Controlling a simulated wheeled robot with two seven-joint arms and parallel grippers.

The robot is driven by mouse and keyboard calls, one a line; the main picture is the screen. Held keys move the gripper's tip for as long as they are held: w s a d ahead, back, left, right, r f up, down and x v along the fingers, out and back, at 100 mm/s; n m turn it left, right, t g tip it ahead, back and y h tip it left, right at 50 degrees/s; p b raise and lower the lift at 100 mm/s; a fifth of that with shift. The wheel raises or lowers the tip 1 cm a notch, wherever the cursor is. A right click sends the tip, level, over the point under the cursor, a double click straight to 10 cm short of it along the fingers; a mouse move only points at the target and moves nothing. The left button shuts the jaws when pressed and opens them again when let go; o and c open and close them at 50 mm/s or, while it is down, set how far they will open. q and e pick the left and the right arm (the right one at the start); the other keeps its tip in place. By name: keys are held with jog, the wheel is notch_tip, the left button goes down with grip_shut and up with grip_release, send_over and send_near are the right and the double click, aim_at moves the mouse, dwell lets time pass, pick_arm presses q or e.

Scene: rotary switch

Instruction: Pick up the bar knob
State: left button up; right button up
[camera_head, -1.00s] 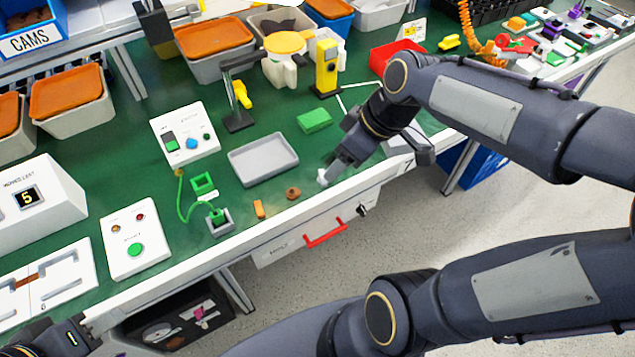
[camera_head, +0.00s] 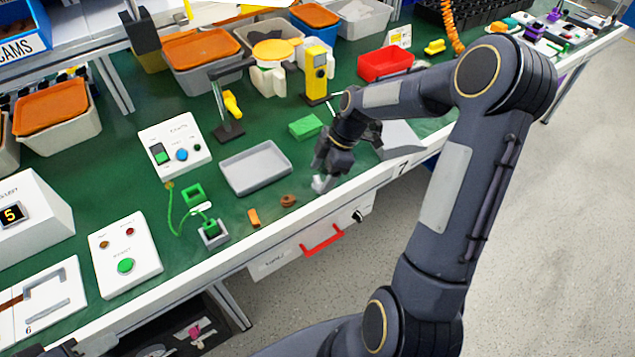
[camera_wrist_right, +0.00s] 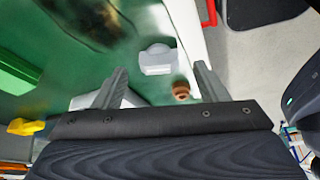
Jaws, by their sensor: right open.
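A small light grey piece with a rounded top, which looks like the bar knob (camera_wrist_right: 157,61), lies on the green bench top near its front edge. In the head view the knob (camera_head: 319,184) shows just below my right gripper (camera_head: 322,172), partly hidden by it. In the right wrist view my right gripper (camera_wrist_right: 160,75) is open, its two fingers apart with the knob between and just beyond their tips. I see no finger touching it. Only a dark bit of my left gripper (camera_head: 62,349) shows at the bottom left corner; its fingers cannot be made out.
A brown ring-shaped piece (camera_head: 288,200) lies close to the knob and shows near the right finger in the wrist view (camera_wrist_right: 181,91). An orange bar (camera_head: 253,217), grey tray (camera_head: 228,179) and green block (camera_head: 305,127) lie nearby. A red drawer handle (camera_head: 322,240) is below the edge.

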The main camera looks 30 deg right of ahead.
jog(key=shift+w+a+f, duration=0.1)
jog(key=shift+a+f, duration=0.15)
jog(key=shift+f, duration=0.45)
jog(key=c, duration=1)
jog(key=shift+c, duration=0.2)
jog(key=shift+r, duration=0.1)
